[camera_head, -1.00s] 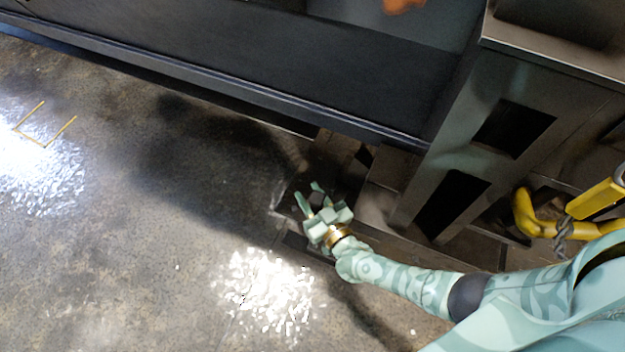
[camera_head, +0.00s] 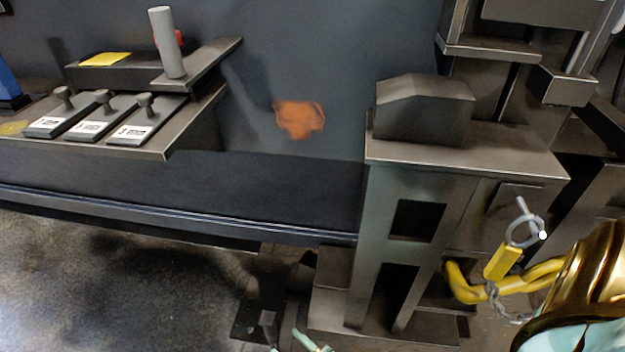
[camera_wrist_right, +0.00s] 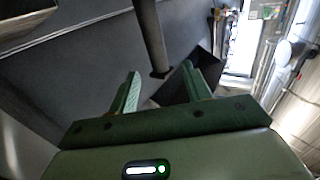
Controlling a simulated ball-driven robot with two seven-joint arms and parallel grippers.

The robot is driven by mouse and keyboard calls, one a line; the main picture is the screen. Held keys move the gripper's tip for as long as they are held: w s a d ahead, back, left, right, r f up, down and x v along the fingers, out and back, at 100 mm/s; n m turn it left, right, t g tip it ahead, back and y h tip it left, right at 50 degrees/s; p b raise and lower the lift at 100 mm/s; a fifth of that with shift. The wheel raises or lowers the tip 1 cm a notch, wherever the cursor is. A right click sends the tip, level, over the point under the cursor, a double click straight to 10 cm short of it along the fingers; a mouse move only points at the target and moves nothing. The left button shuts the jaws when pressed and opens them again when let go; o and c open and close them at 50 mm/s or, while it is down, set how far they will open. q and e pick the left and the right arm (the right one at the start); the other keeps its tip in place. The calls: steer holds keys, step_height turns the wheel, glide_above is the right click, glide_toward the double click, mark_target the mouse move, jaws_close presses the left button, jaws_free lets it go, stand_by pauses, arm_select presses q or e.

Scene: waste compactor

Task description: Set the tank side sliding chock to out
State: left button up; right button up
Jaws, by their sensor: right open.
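I cannot tell for sure which part is the tank side sliding chock. A dark plate with a short upright post (camera_head: 267,322) is low by the floor, left of the frame's foot. My right gripper (camera_head: 305,342) shows only its pale green fingertips at the bottom edge, just right of that post. In the right wrist view the open gripper (camera_wrist_right: 162,92) has nothing between its fingers. A dark round post (camera_wrist_right: 150,38) ends beyond the fingertips, beside a dark angular piece (camera_wrist_right: 190,78). I cannot tell whether they touch. My left gripper is not in view.
A grey frame (camera_head: 380,225) with openings stands right of centre. A yellow pipe (camera_head: 465,288) with a chain and a ringed yellow handle (camera_head: 502,262) sits to its right. A console (camera_head: 185,125) with levers is upper left. Floor (camera_head: 130,290) at lower left is clear.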

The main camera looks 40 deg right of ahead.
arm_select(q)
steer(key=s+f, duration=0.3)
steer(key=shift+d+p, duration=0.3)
arm_select(e)
steer(key=s, duration=0.5)
steer(key=shift+s+d, duration=0.2)
steer(key=shift+s, duration=0.15)
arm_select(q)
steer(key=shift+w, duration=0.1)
